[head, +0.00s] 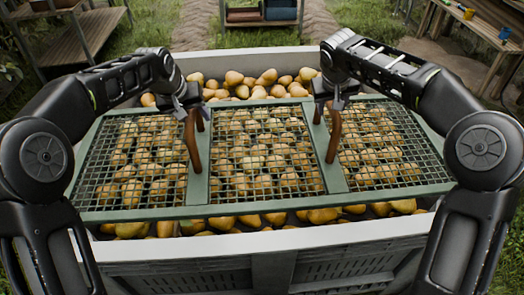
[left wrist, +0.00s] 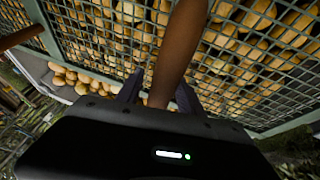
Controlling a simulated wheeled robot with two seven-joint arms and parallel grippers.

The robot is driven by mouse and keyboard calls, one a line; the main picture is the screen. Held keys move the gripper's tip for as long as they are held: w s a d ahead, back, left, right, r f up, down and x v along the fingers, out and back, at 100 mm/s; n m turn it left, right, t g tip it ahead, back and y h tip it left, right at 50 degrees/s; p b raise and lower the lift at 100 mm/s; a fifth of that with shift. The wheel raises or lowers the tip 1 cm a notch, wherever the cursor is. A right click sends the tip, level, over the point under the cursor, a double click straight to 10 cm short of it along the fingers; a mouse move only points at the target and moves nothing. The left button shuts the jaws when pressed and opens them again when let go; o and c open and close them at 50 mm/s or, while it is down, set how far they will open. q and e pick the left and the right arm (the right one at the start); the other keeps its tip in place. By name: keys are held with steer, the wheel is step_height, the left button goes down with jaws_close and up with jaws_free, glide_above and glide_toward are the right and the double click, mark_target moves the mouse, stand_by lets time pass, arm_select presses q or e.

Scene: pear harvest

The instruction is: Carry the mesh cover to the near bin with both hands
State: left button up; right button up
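The mesh cover (head: 264,208) is a green frame with three wire-mesh panels and two brown handles. It spans the pale bin (head: 270,242) heaped with pears, its sides reaching past the rim. I cannot tell whether it rests on the bin or hangs just above. My left gripper (head: 189,106) is at the left handle (head: 192,145). In the left wrist view that handle (left wrist: 178,45) passes between the two dark fingers (left wrist: 158,95), which close on it. My right gripper (head: 331,98) is shut at the top of the right handle (head: 334,138); its fingertips are small here.
Pears (head: 258,85) show beyond the cover's far edge and along its near edge. A wooden bench (head: 85,38) stands at far left, a workbench (head: 485,28) at far right. A low rack with crates (head: 262,12) stands behind on grass.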

arm_select(q)
steer(key=v, duration=1.2)
arm_select(e)
steer(key=shift+r, duration=0.1)
steer(key=v, duration=1.2)
arm_select(q)
steer(key=shift+a, duration=0.1)
arm_select(e)
steer(key=shift+a, duration=0.1)
arm_select(q)
steer(key=s+a+r+p, duration=0.2)
steer(key=a+r, duration=0.1)
steer(key=r, duration=0.1)
steer(key=shift+s+a+r+p, duration=0.25)
steer(key=shift+s+a+p, duration=0.05)
steer(key=shift+p, duration=0.1)
arm_select(e)
steer(key=shift+r, duration=1.3)
